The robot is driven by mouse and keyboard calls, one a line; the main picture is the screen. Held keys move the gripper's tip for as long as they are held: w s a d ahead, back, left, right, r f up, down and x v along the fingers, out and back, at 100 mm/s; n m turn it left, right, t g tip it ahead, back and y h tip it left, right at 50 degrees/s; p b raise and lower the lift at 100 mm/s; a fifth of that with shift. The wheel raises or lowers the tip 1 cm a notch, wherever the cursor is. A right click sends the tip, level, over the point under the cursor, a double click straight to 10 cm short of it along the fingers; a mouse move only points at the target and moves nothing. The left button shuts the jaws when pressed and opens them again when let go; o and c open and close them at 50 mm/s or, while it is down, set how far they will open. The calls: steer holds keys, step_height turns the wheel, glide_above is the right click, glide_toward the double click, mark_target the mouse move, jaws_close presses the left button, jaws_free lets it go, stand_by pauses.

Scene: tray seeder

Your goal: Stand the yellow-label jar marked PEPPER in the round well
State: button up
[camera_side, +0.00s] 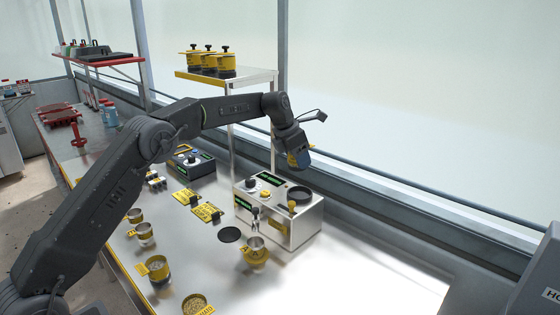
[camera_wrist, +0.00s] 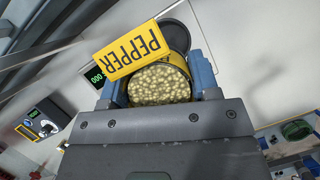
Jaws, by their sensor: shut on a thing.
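The yellow-label jar marked PEPPER (camera_wrist: 131,50) is between the blue fingers of my gripper (camera_wrist: 157,78) in the wrist view. Its open top shows pale seeds, and its label sticks out toward the upper left. In the side view my gripper (camera_side: 299,158) is shut on the jar, mostly hiding it; a bit of yellow (camera_side: 291,160) shows. It is in the air above the metal seeder box (camera_side: 290,233). The dark round well (camera_side: 299,194) is on top of that box, below my gripper with a clear gap. A dark round shape (camera_wrist: 181,36) shows behind the jar in the wrist view.
A knob, a green display and a small yellow-topped post (camera_side: 291,206) stand on the box near the well. A yellow-banded jar (camera_side: 256,252) and a black disc (camera_side: 230,235) are in front. A shelf (camera_side: 250,76) with yellow pots stands behind. The bench at right is clear.

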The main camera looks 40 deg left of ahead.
mark_target(302, 195)
steer(key=shift+w+d+r+n, duration=0.1)
steer(key=shift+w+d+n, duration=0.2)
steer(key=shift+d, duration=0.1)
steer(key=shift+f, duration=4.7)
steer(key=shift+s+f, duration=0.15)
steer(key=shift+f, duration=0.9)
steer(key=shift+r, duration=1.95)
steer(key=shift+r, duration=0.1)
